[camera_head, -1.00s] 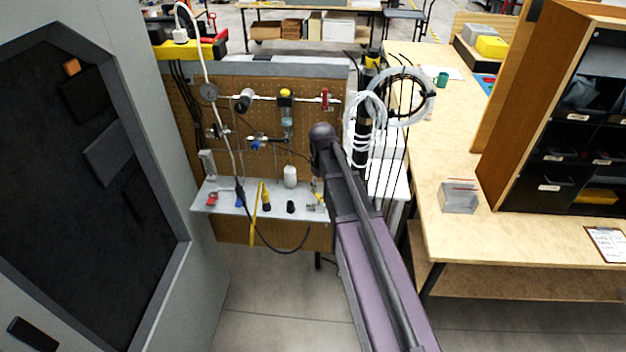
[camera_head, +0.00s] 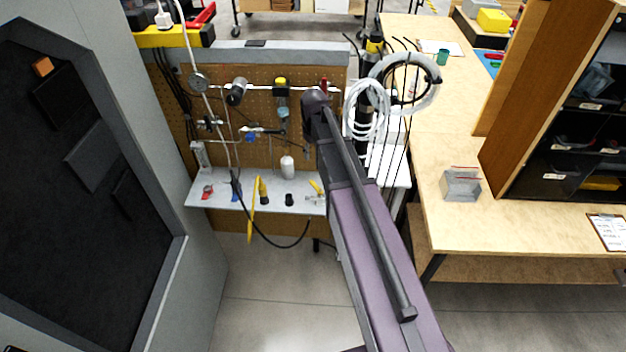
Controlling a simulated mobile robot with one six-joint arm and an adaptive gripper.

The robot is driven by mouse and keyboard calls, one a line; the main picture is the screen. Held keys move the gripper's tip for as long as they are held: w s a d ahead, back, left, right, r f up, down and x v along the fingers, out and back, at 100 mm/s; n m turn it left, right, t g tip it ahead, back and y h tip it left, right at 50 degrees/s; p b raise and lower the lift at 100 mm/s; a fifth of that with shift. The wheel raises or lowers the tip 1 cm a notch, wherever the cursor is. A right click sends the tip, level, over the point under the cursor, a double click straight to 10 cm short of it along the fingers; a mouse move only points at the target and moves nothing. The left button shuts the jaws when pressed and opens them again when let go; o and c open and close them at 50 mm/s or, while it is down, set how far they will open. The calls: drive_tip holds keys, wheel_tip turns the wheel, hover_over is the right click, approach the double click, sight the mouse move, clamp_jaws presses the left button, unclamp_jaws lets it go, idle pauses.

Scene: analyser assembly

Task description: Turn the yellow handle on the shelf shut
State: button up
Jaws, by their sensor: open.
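A small valve with a yellow handle (camera_head: 316,187) lies at the right end of the grey shelf (camera_head: 215,194). The handle looks tilted, and my arm partly covers this spot. The valve's metal body (camera_head: 314,198) is small and hard to make out. My purple arm reaches up from the bottom, with a dark joint in front of the pegboard. My gripper is not visible; the arm hides whatever lies behind it.
The shelf also holds a yellow-and-black tool (camera_head: 263,190), a white bottle (camera_head: 287,166), a black cap (camera_head: 289,200) and a red part (camera_head: 207,191). Pipes and gauges hang on the pegboard (camera_head: 180,105) above. Coiled hoses (camera_head: 368,110) hang right. A grey cabinet stands left.

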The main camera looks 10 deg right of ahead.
sight(314, 184)
drive_tip(key=shift+f, duration=0.25)
wheel_tip(314, 184, down, 13)
drive_tip(key=b, duration=1.3)
drive_tip(key=shift+f+b, duration=0.15)
drive_tip(key=shift+b, duration=0.25)
clamp_jaws()
